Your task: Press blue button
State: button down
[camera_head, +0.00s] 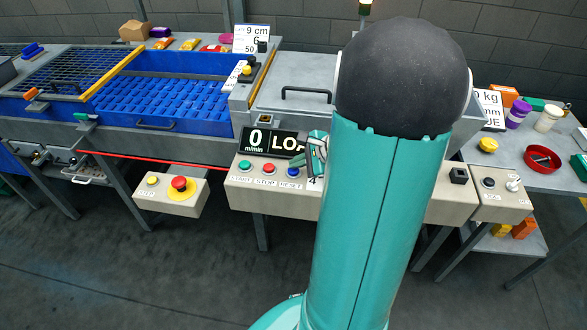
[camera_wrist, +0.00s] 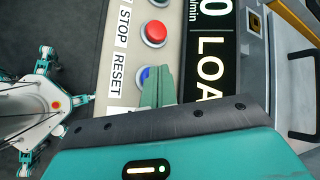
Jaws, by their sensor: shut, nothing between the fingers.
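The blue button (camera_head: 292,172) is on the beige control panel (camera_head: 245,181), at the right end of a row with a green button (camera_head: 245,164) and a red button (camera_head: 268,168). In the wrist view the blue button (camera_wrist: 144,73) sits beside the RESET label, partly hidden by my fingers. My gripper (camera_head: 314,160) is shut and empty, just right of the blue button in the head view. In the wrist view my gripper's fingertips (camera_wrist: 161,70) overlap the button's edge. I cannot tell whether they touch it.
A black display (camera_head: 272,142) reading 0 m/min stands behind the buttons. A red emergency stop (camera_head: 179,183) on a yellow disc is on a separate box to the left. My arm hides the panel's middle right. A blue conveyor (camera_head: 165,100) lies behind.

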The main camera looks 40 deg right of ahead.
aim_at(297, 171)
jog(key=shift+f, duration=0.45)
dwell(0.3)
jog(key=shift+r, duration=0.95)
jog(key=shift+r, duration=2.55)
jog(key=shift+a, duration=0.1)
